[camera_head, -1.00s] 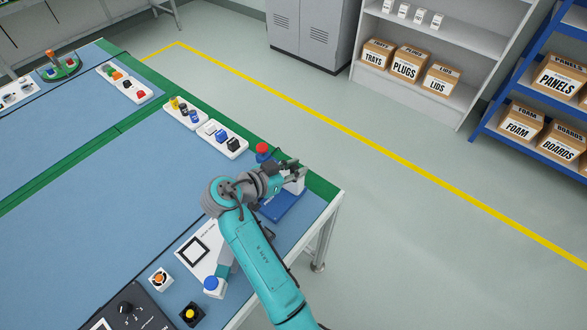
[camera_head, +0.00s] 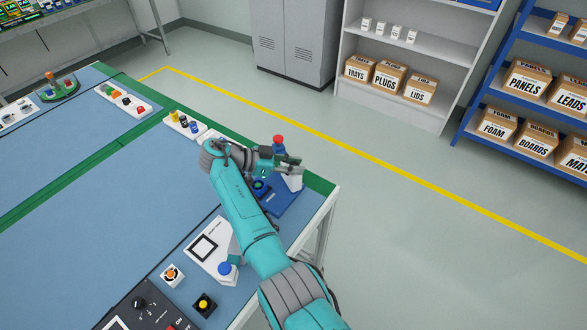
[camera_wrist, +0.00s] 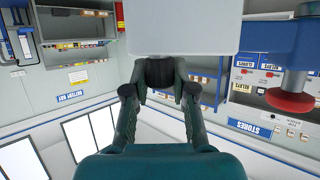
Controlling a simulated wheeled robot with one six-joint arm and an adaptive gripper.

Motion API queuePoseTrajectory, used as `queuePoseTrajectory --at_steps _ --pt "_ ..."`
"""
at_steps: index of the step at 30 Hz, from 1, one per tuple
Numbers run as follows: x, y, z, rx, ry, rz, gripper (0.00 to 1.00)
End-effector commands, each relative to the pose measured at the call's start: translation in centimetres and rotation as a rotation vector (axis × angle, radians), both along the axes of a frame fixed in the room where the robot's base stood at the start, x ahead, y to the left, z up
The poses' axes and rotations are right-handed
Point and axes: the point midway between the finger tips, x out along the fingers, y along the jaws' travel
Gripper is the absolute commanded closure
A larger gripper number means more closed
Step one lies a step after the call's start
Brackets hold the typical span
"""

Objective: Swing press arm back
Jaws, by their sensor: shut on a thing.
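The press stands at the table's right corner, with a blue base (camera_head: 287,203) and a white upright (camera_head: 294,182). Its arm carries a red knob (camera_head: 278,139) on a blue part, just above and left of my gripper (camera_head: 288,164). In the wrist view the blue part and red knob (camera_wrist: 291,100) are at the right, and a white block (camera_wrist: 185,25) fills the top. My gripper (camera_wrist: 160,88) is shut on a dark piece (camera_wrist: 160,70) just below that block, seemingly the press arm's handle. My fingers hide part of the press in the head view. A round dark seat (camera_head: 261,187) shows on the base.
A yellow button box (camera_head: 205,304) and a dark control panel (camera_head: 140,308) are in front. Floor beyond the table is clear.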

Motion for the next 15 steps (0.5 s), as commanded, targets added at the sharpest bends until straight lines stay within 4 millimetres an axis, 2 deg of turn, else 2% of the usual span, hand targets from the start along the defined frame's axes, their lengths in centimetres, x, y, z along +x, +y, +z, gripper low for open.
queuePoseTrajectory --at_steps 15 --pt "0.34 -0.03 -0.12 0.001 0.002 -0.069 1.00"
